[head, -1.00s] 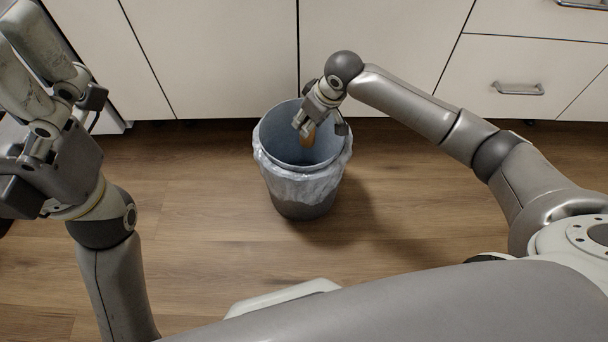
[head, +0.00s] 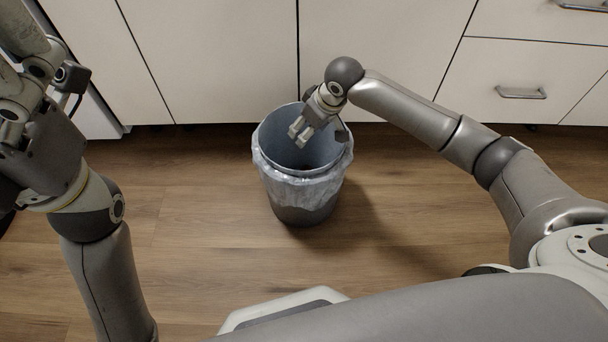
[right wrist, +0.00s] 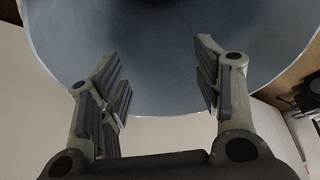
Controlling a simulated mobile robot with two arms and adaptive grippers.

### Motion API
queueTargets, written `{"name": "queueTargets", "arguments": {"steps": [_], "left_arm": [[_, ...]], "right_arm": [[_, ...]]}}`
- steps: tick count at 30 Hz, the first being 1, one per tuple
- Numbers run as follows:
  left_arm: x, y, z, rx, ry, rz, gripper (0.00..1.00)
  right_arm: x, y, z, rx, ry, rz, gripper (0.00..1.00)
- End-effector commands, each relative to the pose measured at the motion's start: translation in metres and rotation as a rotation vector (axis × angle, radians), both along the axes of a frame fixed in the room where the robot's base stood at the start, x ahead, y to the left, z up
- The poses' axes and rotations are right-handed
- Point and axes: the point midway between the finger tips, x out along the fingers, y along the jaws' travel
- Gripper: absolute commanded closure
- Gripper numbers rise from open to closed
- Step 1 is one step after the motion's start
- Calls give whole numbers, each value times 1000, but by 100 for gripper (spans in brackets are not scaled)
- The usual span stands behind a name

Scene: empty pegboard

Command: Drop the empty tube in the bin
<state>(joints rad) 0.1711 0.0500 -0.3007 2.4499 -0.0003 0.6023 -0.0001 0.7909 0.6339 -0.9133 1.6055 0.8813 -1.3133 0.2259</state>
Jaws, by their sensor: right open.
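The bin (head: 303,212) is a round grey-blue bin with a clear liner folded over its rim, upright on the floor. My right gripper (head: 320,135) is over the bin's mouth, pointing down into it. In the right wrist view my right gripper (right wrist: 158,68) has its fingers spread with nothing between them, and the bin's blue inner wall (right wrist: 165,85) lies beyond. The brownish tube is no longer in the gripper, and I cannot clearly make it out inside the shaded bin. My left gripper (head: 25,60) is at the upper left, its fingertips cut off by the frame.
Cream cabinets (head: 220,60) with a drawer handle (head: 520,92) stand close behind the bin. The wooden floor (head: 190,240) around the bin is clear to the left and in front.

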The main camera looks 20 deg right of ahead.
Motion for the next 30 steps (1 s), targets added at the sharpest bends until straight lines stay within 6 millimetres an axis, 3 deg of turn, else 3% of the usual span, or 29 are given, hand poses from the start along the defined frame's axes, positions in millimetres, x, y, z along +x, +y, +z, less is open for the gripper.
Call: {"name": "queueTargets", "arguments": {"steps": [8,21,30], "left_arm": [[0,0,-1,0,2,1,4],[0,0,0,0,1,0,4],[0,0,0,0,1,0,4]], "right_arm": [[-2,-1,8,0,-1,1,40],[-31,-18,87,-1,-3,0,40],[-40,-22,110,0,1,0,40]]}}
